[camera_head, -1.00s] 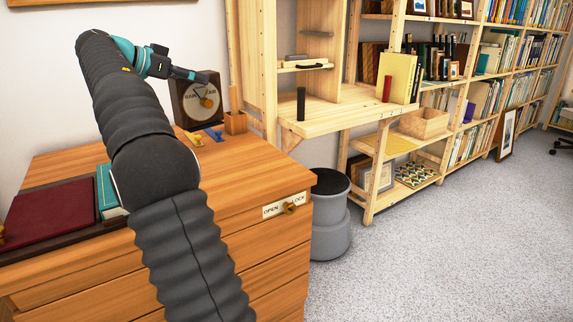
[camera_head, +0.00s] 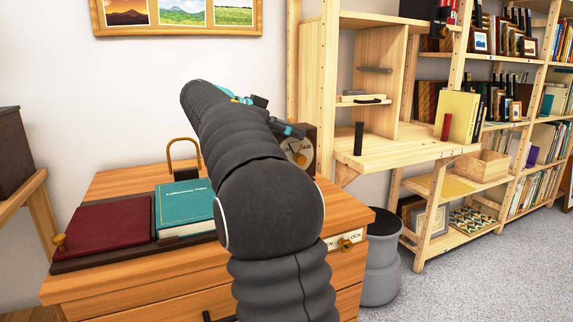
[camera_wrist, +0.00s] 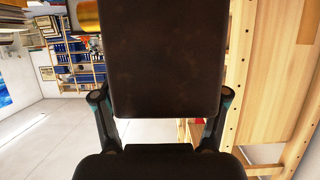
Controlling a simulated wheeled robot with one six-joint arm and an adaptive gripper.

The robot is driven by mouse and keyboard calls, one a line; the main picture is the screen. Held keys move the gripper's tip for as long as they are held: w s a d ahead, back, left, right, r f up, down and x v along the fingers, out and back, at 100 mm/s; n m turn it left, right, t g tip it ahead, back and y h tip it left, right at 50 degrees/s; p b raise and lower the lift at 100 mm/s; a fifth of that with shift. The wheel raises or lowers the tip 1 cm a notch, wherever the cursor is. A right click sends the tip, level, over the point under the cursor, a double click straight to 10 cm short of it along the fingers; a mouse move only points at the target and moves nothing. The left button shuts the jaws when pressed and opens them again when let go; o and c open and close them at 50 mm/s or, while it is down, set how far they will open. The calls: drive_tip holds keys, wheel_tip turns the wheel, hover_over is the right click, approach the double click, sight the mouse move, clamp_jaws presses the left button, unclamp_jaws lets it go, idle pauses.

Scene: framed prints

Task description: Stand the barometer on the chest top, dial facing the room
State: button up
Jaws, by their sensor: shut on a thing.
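The barometer (camera_head: 302,146) is a dark, square-edged case with a pale round dial, at the back right of the chest in the head view. My arm hides much of it, including its base, so I cannot tell whether it touches the chest top. The dial side shows partly toward the head camera. In the wrist view the barometer (camera_wrist: 165,60) shows as a plain dark brown face between the fingers of my gripper (camera_wrist: 160,112), which is shut on it. The wooden chest top (camera_head: 130,182) lies below and left of my arm.
A dark red book (camera_head: 108,222) and a teal book (camera_head: 184,207) lie on the chest top's left. A brass-coloured loop (camera_head: 184,150) stands behind them. A pale wooden shelf unit (camera_head: 400,148) is at right, with a grey round bin (camera_head: 382,265) below. Framed prints (camera_head: 180,14) hang above.

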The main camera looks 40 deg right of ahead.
sight(286, 140)
drive_tip(key=s+a+f, duration=0.2)
drive_tip(key=shift+a, duration=0.4)
drive_tip(key=shift+s+f+b, duration=0.1)
drive_tip(key=shift+f+b, duration=0.4)
drive_tip(key=shift+f, duration=1.6)
drive_tip(key=o, duration=1.8)
drive_tip(key=v, duration=1.2)
drive_tip(key=shift+p, duration=0.35)
